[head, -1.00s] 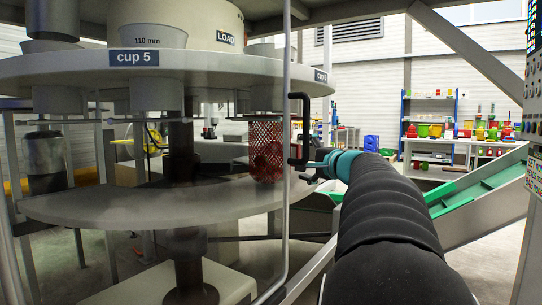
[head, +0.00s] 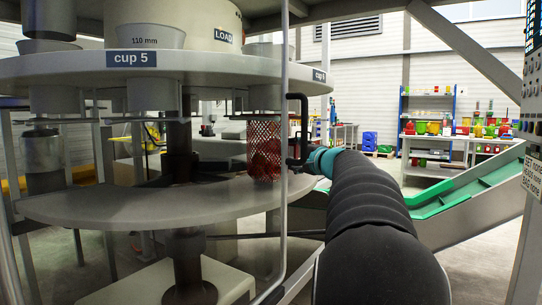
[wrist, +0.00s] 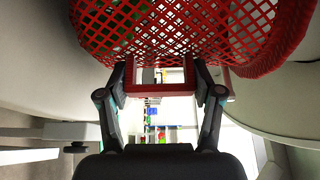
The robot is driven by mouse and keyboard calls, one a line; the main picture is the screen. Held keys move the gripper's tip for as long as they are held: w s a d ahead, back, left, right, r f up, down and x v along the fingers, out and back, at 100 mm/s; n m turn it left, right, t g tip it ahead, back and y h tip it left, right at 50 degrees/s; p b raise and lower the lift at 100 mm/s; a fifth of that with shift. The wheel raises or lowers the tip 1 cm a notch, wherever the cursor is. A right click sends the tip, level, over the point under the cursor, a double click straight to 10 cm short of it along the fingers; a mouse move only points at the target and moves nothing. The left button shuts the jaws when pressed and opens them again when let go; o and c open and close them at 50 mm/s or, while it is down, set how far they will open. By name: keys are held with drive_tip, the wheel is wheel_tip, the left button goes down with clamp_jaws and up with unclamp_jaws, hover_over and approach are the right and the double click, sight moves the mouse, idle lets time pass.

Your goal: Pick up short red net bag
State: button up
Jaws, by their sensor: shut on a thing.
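The short red net bag (head: 264,138) is an open red mesh tube hanging under the round upper plate of the machine, with its foot close to the lower plate. Something darker red shows in its lower part. In the wrist view the red mesh (wrist: 190,38) fills the top of the picture, with a little green showing through. My gripper (wrist: 160,82) has its two fingertips on either side of a squarish red piece at the mesh's edge and is shut on it. In the head view the fingers are mostly hidden behind the black handle.
A black handle (head: 302,125) on a thin clear guard stands between the camera and the bag. The lower round plate (head: 130,205) lies beneath it. A green-lined chute (head: 450,195) slopes at the right. Shelves with coloured goods (head: 428,125) stand far behind.

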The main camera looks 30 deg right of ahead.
drive_tip(key=shift+r, duration=0.35)
drive_tip(key=s+d, duration=0.3)
drive_tip(key=s, duration=0.5)
drive_tip(key=s+d+b, duration=0.1)
drive_tip(key=s+d, duration=0.3)
drive_tip(key=s, duration=0.4)
drive_tip(key=shift+s, duration=0.3)
drive_tip(key=shift+r, duration=0.15)
drive_tip(key=shift+s, duration=0.1)
